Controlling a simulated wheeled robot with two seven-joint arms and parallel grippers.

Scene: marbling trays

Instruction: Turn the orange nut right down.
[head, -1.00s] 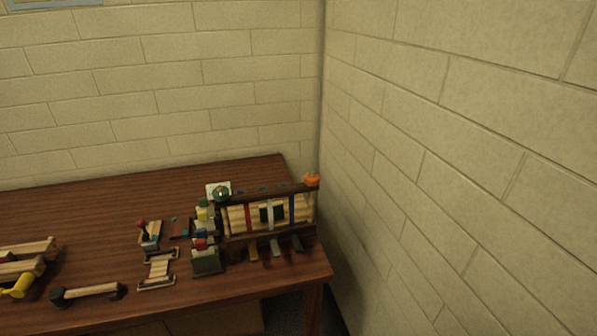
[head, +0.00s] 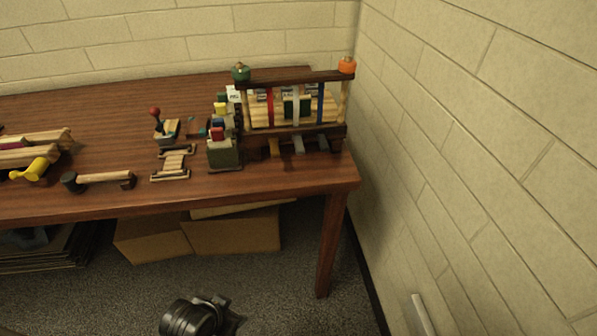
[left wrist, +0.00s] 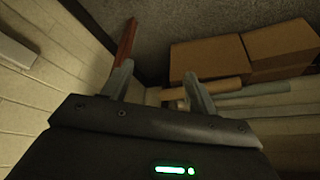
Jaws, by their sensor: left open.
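The orange nut (head: 347,65) sits on the top right end of a dark wooden crossbar (head: 295,78) of a small press-like frame at the table's right end. A pale post (head: 344,100) stands below it. A green nut (head: 241,72) sits at the bar's left end. I cannot tell from here how tightly the orange nut sits. In the left wrist view my left gripper (left wrist: 159,68) is open and empty, with floor and boxes beyond it. It is well away from the nut, which that view does not show. My right gripper is not in view.
The wooden table (head: 100,204) holds a brush-like tool (head: 100,179), a small wooden rack (head: 174,163) and a yellow item (head: 30,170). The brick wall (head: 460,150) rises close to the right of the frame. Cardboard boxes (head: 232,232) lie under the table.

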